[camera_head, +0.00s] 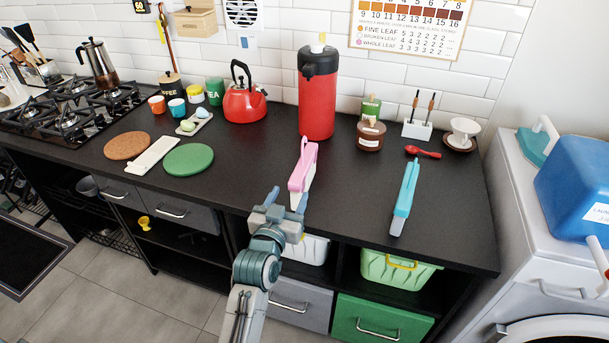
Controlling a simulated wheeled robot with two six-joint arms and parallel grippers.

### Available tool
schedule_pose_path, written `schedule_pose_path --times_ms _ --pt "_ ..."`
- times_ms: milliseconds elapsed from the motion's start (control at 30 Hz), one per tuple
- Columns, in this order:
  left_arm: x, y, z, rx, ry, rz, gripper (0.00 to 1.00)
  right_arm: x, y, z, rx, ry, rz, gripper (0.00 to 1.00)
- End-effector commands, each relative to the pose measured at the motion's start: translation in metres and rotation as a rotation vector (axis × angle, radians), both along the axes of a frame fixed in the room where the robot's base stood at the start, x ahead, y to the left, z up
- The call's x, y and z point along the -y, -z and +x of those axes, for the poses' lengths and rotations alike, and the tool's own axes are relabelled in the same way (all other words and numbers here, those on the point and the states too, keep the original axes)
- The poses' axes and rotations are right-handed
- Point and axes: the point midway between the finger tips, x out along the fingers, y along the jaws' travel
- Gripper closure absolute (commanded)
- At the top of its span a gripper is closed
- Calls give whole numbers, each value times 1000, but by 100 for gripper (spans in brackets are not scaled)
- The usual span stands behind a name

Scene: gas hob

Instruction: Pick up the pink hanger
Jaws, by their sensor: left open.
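The pink hanger (302,166) is a long narrow pink piece with a white part along its lower right side. It rests on the black counter in front of the red flask, its near end toward the counter's front edge. My left gripper (286,199) comes up from below at that front edge. Its two fingers are apart and point toward the hanger's near end. Whether they touch it I cannot tell. My right gripper is not in view.
A teal piece of similar shape (406,192) lies to the right on the counter (350,215). A tall red flask (317,96) stands behind the hanger. A red kettle (243,103) and green round mat (189,160) are to the left. A brown jar (370,136) is behind right.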

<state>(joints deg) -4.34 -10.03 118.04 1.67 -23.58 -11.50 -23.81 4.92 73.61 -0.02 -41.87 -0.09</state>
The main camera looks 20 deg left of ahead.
Motion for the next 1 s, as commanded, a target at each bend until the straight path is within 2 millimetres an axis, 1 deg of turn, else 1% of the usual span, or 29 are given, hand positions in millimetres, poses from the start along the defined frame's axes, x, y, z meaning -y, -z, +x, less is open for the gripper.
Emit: schedule_pose_path --times_ms 33,133,367,500,633,733,933,967,1000 --pt "0 -2 10 0 1 2 45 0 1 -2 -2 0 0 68" --pt "0 -1 24 0 1 2 45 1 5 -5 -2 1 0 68" --pt "1 0 43 -2 1 0 45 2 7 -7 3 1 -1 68" --pt "4 1 64 -3 1 2 45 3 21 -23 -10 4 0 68" --pt "4 3 80 -3 1 1 45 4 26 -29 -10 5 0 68" --pt "4 4 86 -4 1 0 45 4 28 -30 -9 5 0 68" --pt "4 4 86 -3 0 0 45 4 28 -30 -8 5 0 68" --pt "4 4 86 -3 0 0 49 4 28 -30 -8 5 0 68" --pt "4 4 86 -3 0 0 57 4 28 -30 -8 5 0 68"
